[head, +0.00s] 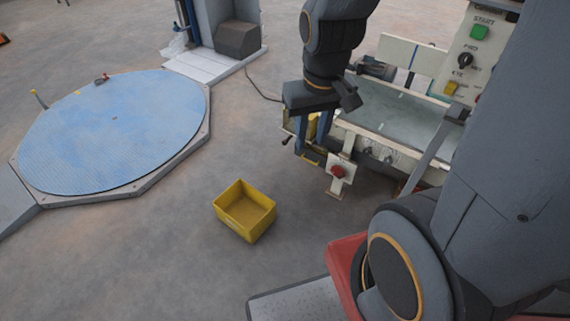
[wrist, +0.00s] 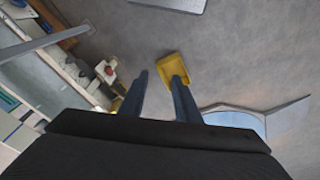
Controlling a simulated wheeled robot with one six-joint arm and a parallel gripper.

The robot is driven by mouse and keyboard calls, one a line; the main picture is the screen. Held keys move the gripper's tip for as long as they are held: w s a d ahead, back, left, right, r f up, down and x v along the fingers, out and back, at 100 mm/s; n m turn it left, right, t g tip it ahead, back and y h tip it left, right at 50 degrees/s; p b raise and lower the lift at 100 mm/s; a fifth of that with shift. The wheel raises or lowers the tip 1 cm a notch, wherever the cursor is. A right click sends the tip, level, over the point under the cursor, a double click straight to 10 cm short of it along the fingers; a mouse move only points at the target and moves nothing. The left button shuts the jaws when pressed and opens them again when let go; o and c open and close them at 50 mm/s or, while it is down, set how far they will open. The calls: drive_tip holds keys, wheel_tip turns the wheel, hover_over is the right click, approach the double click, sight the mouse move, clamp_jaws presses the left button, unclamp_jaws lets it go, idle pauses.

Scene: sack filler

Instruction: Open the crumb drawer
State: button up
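My gripper (head: 313,142) hangs at the left end of the cream machine (head: 385,150), pointing down. In the wrist view its two blue-grey fingers (wrist: 159,76) stand apart with nothing visible between them. A yellow bar (head: 310,157), perhaps a handle, shows low on the machine's end, beside the fingertips. I cannot tell whether the fingers touch it. A bit of yellow also shows left of the fingers in the wrist view (wrist: 116,105). No drawer front is clearly seen; my gripper and wrist hide much of that end, so I cannot tell which part is the crumb drawer.
A red button (head: 338,171) sits on a cream plate at the machine's front. A control panel (head: 478,45) stands at upper right. A yellow bin (head: 246,213) is on the floor, with clear floor around it. A blue round platform (head: 115,130) lies at left.

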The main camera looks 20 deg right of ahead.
drive_tip(key=w+d+f+n+t+b, duration=0.2)
drive_tip(key=w+d+f+n+b, duration=0.15)
drive_tip(key=w+f+b, duration=0.8)
drive_tip(key=w+d+f+n+t+h+b, duration=0.1)
drive_tip(key=w+d+f+n+t+b, duration=0.15)
drive_tip(key=w+d+f+b, duration=0.8)
drive_tip(key=w+a+f+n+t+b, duration=0.1)
drive_tip(key=w+f+n+t+b, duration=0.15)
drive_tip(key=w+f+b, duration=0.95)
drive_tip(key=w+d+f+n+t+b, duration=0.25)
drive_tip(key=w+d+f+b, duration=0.35)
drive_tip(key=f, duration=0.9)
drive_tip(key=w+d+f+n+t+b, duration=0.25)
drive_tip(key=w+f+b, duration=0.4)
drive_tip(key=f, duration=0.85)
drive_tip(key=w+d+f+n+t+b, duration=0.2)
drive_tip(key=w+d+f+t+b, duration=0.15)
drive_tip(key=f+b, duration=0.85)
drive_tip(key=shift+g, duration=0.45)
drive_tip(key=shift+w+d+f+b, duration=0.2)
drive_tip(key=shift+w+f, duration=0.6)
drive_tip(key=shift+w, duration=0.5)
drive_tip(key=shift+w+d+f+b, duration=0.2)
drive_tip(key=shift+w+f, duration=0.55)
drive_tip(key=shift+w, duration=0.55)
drive_tip(key=shift+w+d+f+b, duration=0.2)
drive_tip(key=shift+w+f, duration=0.6)
drive_tip(key=shift+w, duration=0.5)
drive_tip(key=shift+d, duration=0.1)
clamp_jaws()
